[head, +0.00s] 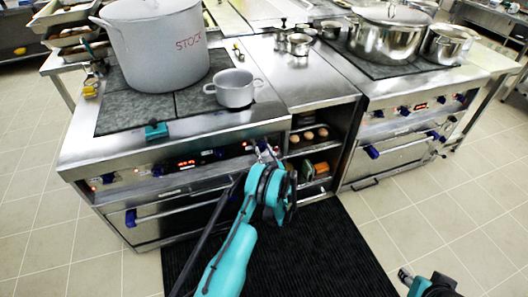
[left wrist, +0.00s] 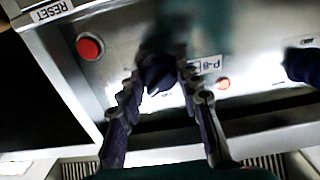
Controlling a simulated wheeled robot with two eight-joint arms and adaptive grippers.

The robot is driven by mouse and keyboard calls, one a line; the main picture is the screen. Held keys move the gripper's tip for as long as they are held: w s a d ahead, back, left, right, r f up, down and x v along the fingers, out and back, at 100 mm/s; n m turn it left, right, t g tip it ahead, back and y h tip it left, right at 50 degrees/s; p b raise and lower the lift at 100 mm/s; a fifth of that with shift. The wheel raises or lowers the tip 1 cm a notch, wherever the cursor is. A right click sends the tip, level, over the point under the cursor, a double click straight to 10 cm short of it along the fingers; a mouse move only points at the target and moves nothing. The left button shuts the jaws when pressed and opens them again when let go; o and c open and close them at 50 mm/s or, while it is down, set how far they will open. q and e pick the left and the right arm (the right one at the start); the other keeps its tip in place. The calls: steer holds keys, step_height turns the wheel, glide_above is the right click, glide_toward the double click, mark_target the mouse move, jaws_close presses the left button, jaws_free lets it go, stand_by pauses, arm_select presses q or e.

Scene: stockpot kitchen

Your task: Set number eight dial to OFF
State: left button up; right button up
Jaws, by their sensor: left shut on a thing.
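The number eight dial (left wrist: 155,73) is a dark knob on a steel panel in the left wrist view, beside a label (left wrist: 206,66) reading P-8. My left gripper (left wrist: 158,82) has one finger on each side of the dial and is shut on it. Where the dial's pointer aims cannot be told. In the head view my left gripper (head: 267,156) is at the right end of the left stove's front panel (head: 190,163) and hides the dial. Part of my right gripper (head: 405,277) shows at the bottom right, away from the stoves; its jaw state is unclear.
A red button (left wrist: 90,47) under a RESET label and a small red light (left wrist: 223,84) flank the dial. Another dark blue knob (left wrist: 302,65) is to the right. A large stockpot (head: 160,45) and a small pot (head: 235,88) stand on the left stove.

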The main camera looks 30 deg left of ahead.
stand_by(0.3)
arm_select(q)
steer(key=n, duration=0.5)
steer(key=shift+n, duration=0.3)
steer(key=shift+w+n, duration=0.1)
steer(key=shift+n, duration=2.5)
steer(key=o, duration=1.2)
steer(key=shift+c, duration=0.2)
